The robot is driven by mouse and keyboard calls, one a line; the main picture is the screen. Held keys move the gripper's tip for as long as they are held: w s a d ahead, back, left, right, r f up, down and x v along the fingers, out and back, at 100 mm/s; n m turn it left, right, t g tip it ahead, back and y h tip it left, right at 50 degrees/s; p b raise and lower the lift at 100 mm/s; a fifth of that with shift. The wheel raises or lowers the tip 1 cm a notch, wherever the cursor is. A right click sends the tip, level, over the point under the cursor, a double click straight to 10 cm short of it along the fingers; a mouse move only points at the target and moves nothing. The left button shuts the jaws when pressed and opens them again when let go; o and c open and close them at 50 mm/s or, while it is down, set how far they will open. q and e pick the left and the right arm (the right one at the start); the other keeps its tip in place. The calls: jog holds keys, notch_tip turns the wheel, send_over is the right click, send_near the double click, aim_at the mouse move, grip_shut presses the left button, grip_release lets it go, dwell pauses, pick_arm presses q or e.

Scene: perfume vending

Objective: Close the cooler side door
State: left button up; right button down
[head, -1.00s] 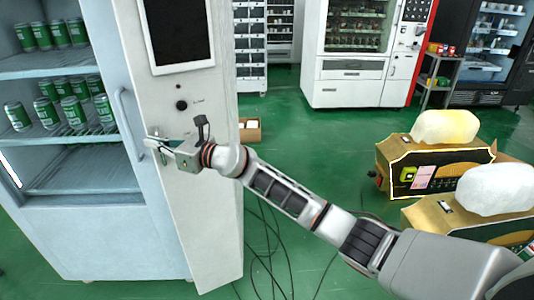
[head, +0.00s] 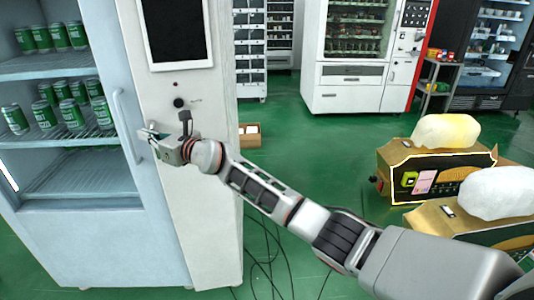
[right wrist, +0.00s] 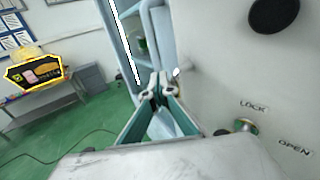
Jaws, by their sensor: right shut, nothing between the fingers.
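The cooler side door (head: 205,230) is the tall white panel with a dark screen (head: 178,32), right of the cooler (head: 75,235) in the head view. It looks in line with the cooler front or nearly so; I cannot tell whether a small gap remains. My right gripper (head: 148,136) is shut and empty at the door's left edge, near the cooler's handle (head: 126,120). In the right wrist view, the shut fingertips (right wrist: 164,92) are close to the white panel (right wrist: 225,75), with a knob (right wrist: 243,125) marked LOCK and OPEN beside them. My left gripper is out of view.
Several green cans (head: 70,113) stand on the cooler shelves. Black cables (head: 262,250) lie on the green floor. Gold and black boxes (head: 430,172) stand at right. A small carton (head: 249,135) and vending machines (head: 355,55) stand behind, with free floor between.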

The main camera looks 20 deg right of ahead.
jog(key=shift+w+b, duration=0.35)
jog(key=shift+w, duration=0.7)
jog(key=shift+a, duration=0.1)
